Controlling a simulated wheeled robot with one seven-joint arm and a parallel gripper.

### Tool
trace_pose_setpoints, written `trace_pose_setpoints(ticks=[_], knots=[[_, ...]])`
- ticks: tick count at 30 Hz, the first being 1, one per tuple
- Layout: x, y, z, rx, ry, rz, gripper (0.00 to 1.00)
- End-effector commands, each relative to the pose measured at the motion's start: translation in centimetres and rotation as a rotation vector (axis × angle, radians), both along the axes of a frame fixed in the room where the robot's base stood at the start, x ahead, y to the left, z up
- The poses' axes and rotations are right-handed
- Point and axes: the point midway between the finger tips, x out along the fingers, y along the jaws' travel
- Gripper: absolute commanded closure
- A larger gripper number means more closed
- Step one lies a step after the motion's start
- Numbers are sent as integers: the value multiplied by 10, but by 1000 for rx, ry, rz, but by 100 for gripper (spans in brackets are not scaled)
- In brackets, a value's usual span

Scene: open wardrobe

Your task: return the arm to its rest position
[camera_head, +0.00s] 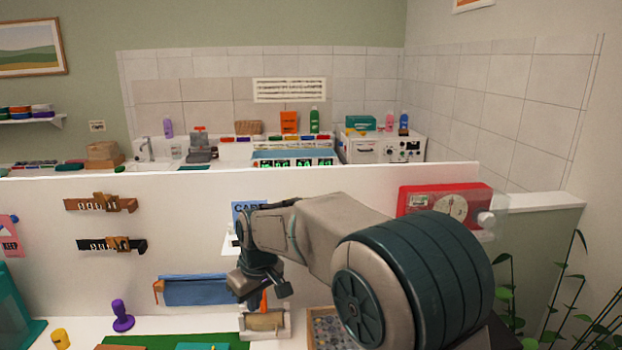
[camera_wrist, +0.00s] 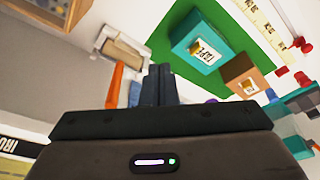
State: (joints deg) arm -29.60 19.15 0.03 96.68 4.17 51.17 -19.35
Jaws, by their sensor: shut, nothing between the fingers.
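My arm reaches from the lower right of the head view across the front of a white partition. My gripper (camera_head: 258,292) hangs at its end, pointing down over the white counter, close to a small tray holding a tan roll (camera_head: 264,321). In the wrist view the two dark fingers of my gripper (camera_wrist: 160,84) stand side by side, shut, with nothing between them. An orange item (camera_wrist: 115,86) shows just left of the fingers. My arm hides part of the partition and counter behind it.
The white partition (camera_head: 170,235) stands behind the counter, with a red box with a dial (camera_head: 446,205) at its right. A blue roll (camera_head: 200,290), a purple stamp (camera_head: 122,316) and a green mat (camera_wrist: 238,30) with a teal box (camera_wrist: 200,46) lie nearby. Plants grow at far right.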

Motion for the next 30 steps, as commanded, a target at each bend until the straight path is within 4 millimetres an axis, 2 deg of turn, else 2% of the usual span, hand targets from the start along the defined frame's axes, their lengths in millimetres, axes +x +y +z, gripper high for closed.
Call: trace_pose_setpoints(ticks=[1,6,11,15,21,24,30], knots=[[-7,-24,12,4,-8,-47,100],[-37,-92,37,14,-23,-198,100],[-75,-150,50,22,-37,-341,100],[-113,-193,54,29,-51,-464,100],[-173,-241,46,39,-72,-639,100],[-199,-257,39,43,-82,-711,100],[-228,-274,27,47,-92,-795,100]])
